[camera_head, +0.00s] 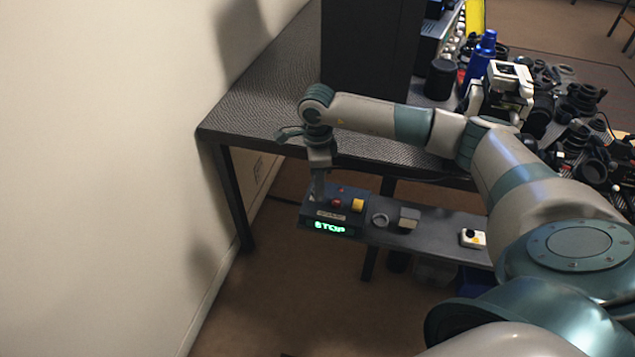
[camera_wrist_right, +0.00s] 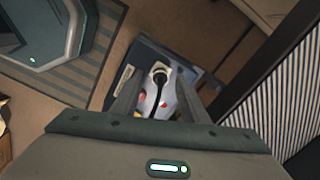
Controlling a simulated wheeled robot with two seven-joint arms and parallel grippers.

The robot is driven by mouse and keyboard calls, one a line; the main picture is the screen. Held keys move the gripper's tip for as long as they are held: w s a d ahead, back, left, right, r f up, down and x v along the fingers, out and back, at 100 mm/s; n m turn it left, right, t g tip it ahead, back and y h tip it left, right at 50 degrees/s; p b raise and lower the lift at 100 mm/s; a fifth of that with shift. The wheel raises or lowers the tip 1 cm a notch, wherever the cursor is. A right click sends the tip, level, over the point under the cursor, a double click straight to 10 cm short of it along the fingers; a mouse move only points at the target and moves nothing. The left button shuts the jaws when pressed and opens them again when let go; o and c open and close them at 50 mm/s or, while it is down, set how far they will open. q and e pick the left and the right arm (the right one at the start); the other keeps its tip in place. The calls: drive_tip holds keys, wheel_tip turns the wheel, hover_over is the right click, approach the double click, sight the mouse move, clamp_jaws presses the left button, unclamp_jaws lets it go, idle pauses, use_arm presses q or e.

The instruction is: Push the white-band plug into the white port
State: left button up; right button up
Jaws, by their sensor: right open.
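My right gripper (camera_head: 318,188) points down at the left end of the dark control box (camera_head: 340,218) on the narrow shelf. In the right wrist view the two fingers of the right gripper (camera_wrist_right: 157,80) are apart. No white band can be made out in the head view, where the gripper covers part of the box. My left gripper is not in view.
Camera parts (camera_head: 580,100) crowd the table's right.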

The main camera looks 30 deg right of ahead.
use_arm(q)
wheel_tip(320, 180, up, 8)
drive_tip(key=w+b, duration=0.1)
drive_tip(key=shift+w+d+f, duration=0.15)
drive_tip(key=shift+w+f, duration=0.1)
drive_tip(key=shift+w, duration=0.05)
use_arm(e)
wheel_tip(320, 180, up, 17)
drive_tip(key=shift+r, duration=0.2)
idle(0.4)
